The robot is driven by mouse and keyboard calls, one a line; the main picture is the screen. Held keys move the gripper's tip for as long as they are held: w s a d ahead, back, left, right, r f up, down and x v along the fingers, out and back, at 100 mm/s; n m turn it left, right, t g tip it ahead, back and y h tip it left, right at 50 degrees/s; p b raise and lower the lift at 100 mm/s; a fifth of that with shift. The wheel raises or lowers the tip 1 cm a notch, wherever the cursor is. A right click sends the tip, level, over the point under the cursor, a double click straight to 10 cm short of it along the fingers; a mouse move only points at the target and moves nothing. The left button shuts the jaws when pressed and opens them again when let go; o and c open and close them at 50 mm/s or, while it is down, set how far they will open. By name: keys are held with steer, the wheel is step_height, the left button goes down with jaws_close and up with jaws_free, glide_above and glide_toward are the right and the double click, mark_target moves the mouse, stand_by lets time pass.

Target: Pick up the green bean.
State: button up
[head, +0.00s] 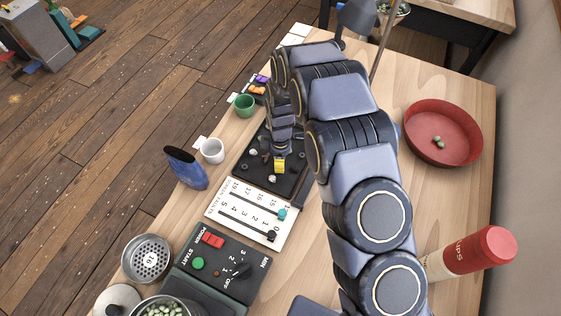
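Small green beans (438,141) lie close together in the red bowl (415,137) at the right. More pale green beans (165,311) fill a metal container at the bottom left, cut off by the frame edge. My arm reaches from the bottom right up and over to the dark tray (245,164) in the middle. My gripper (280,158) is at its far end, low over this tray and well left of the red bowl. A small yellow piece shows at the gripper's tip; I cannot tell whether it is held. The fingers are too small and hidden to read.
A green cup (244,105), a white cup (212,151) and a blue scoop-like object (186,168) line the left edge. A slider board (246,211) and a control panel (222,264) lie in front of the tray. A red-capped cup tube (482,250) is at the right. Bare wood surrounds the bowl.

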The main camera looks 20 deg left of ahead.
steer(key=shift+r, duration=0.15)
steer(key=shift+r, duration=0.3)
step_height(320, 180, up, 2)
steer(key=shift+r, duration=0.15)
steer(key=s+d+r, duration=0.6)
steer(key=s, duration=0.1)
steer(key=s+d+r, duration=0.3)
steer(key=shift+s+r, duration=0.4)
